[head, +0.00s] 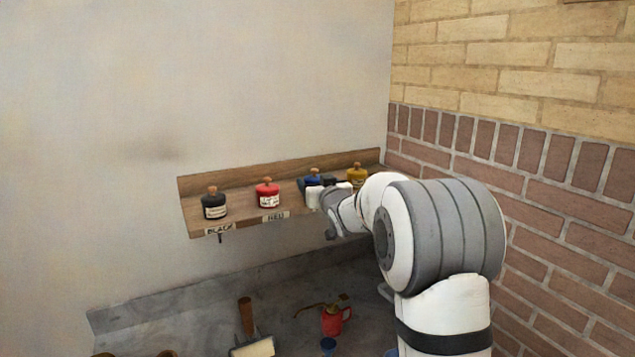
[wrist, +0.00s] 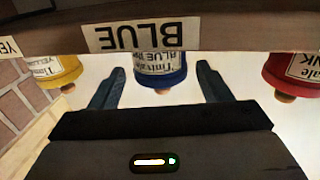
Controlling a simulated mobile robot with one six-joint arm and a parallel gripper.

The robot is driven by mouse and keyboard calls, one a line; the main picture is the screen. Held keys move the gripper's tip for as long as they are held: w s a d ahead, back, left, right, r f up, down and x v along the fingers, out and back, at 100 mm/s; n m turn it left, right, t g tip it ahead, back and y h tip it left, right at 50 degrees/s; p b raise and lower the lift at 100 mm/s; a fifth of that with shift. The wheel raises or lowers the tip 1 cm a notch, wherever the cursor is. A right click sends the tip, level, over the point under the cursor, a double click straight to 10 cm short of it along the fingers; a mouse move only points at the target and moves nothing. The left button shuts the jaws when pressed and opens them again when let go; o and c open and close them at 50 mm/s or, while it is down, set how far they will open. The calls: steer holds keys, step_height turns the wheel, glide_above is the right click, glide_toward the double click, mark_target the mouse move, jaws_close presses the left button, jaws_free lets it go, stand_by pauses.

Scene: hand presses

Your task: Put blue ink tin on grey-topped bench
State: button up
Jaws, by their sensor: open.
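The blue ink tin (head: 313,178) stands on a wooden wall shelf (head: 240,188), partly hidden behind my gripper in the head view. In the wrist view, which is upside down, the blue tin (wrist: 160,68) sits above a BLUE label (wrist: 138,35) on the shelf edge. My gripper (wrist: 157,84) is open, with one finger on each side of the tin and a visible gap at both sides. In the head view my gripper (head: 328,190) is at the shelf's front. A grey bench top (head: 190,332) lies below the shelf.
A black tin (head: 213,206), a red tin (head: 267,196) and a yellow tin (head: 356,177) share the shelf. On the bench are a roller (head: 253,347), a red oil can (head: 332,320) and a small blue item (head: 328,344). A brick wall (head: 550,200) rises at right.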

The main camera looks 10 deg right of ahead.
mark_target(318, 180)
steer(key=s, duration=0.1)
steer(key=s+b, duration=0.1)
steer(key=s, duration=0.2)
steer(key=shift+s+d+r, duration=0.3)
steer(key=shift+s+d, duration=0.1)
steer(key=shift+s+d+b, duration=0.15)
steer(key=shift+s+b, duration=0.2)
steer(key=shift+s, duration=0.55)
